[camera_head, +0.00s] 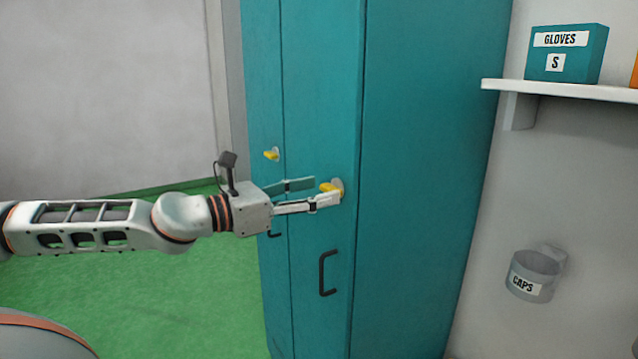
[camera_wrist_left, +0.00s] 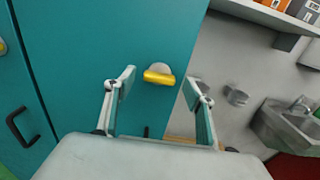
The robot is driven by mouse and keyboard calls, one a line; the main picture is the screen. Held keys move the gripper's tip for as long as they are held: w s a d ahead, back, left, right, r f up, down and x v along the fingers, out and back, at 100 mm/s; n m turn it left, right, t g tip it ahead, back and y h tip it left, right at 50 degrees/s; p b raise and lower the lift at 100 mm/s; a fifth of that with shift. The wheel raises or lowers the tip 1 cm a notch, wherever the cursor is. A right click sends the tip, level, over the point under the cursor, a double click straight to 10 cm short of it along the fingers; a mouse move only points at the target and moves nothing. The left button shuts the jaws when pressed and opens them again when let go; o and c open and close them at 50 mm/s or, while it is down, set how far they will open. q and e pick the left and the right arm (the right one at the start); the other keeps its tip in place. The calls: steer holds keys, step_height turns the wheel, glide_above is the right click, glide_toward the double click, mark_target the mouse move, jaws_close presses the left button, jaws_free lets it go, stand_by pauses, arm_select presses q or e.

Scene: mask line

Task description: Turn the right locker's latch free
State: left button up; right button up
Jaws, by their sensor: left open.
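The right locker (camera_head: 322,100) is a tall teal door with a black handle (camera_head: 323,273) low on it. Its yellow latch (camera_head: 329,187) sits on a round grey plate near the door's right edge. My left gripper (camera_head: 327,191) is open, its fingertips close to this latch. In the left wrist view the yellow latch (camera_wrist_left: 158,78) lies roughly level, between and just beyond the open fingers (camera_wrist_left: 163,83). I cannot tell whether a finger touches it. The left locker (camera_head: 262,80) has its own yellow latch (camera_head: 271,154). My right gripper is not in view.
A white shelf (camera_head: 560,90) with a teal gloves box (camera_head: 566,54) is on the right wall. A grey caps holder (camera_head: 533,275) hangs below it. The green floor (camera_head: 150,300) left of the lockers is clear. A sink (camera_wrist_left: 290,128) shows in the left wrist view.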

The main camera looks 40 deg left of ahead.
arm_select(q)
steer(key=shift+p+x, duration=0.35)
steer(key=shift+x, duration=0.6)
steer(key=shift+w+d, duration=0.1)
steer(key=shift+w, duration=0.05)
steer(key=c, duration=1.1)
